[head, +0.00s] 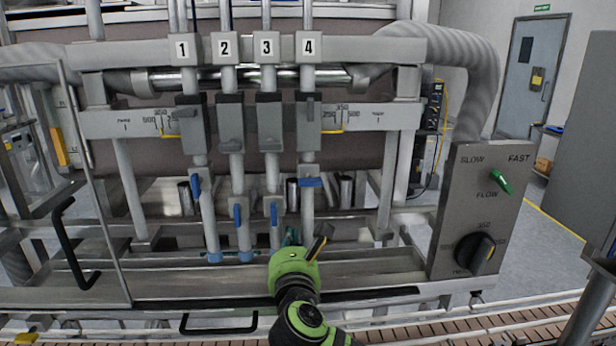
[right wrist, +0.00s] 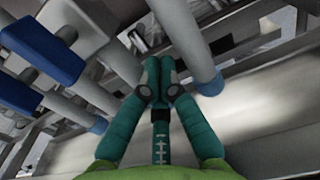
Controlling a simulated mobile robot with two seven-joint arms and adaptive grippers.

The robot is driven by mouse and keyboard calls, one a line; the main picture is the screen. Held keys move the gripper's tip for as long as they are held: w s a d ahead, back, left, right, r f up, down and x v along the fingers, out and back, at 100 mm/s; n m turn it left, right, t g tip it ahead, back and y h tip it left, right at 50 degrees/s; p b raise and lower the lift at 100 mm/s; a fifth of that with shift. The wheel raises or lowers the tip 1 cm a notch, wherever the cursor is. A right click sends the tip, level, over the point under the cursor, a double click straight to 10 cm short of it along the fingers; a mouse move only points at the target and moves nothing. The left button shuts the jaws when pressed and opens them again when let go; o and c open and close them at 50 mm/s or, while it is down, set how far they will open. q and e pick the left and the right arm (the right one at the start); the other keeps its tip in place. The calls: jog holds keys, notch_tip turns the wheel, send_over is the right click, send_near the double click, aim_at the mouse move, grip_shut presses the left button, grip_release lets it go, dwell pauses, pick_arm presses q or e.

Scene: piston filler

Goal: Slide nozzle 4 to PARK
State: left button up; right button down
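Nozzle 4 is the rightmost grey tube (head: 308,209) in the head view, under the plate marked 4 (head: 309,46). Its grey slide block (head: 308,135) sits on the rail, left of the right-hand scale (head: 352,117), whose outer label is too small to read surely. My right gripper (head: 291,238) is low, between the lower ends of nozzles 3 and 4. In the right wrist view, its teal fingertips (right wrist: 160,72) meet with nothing visible between them; a blue-tipped tube, apparently nozzle 4 (right wrist: 187,42), stands just right. My left gripper is not in view.
A control panel (head: 480,210) stands at right. A clear guard with a black handle (head: 74,245) is at left. A conveyor (head: 400,338) runs in front.

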jog(key=shift+d, duration=0.2)
dwell(0.5)
jog(key=shift+d+p, duration=0.3)
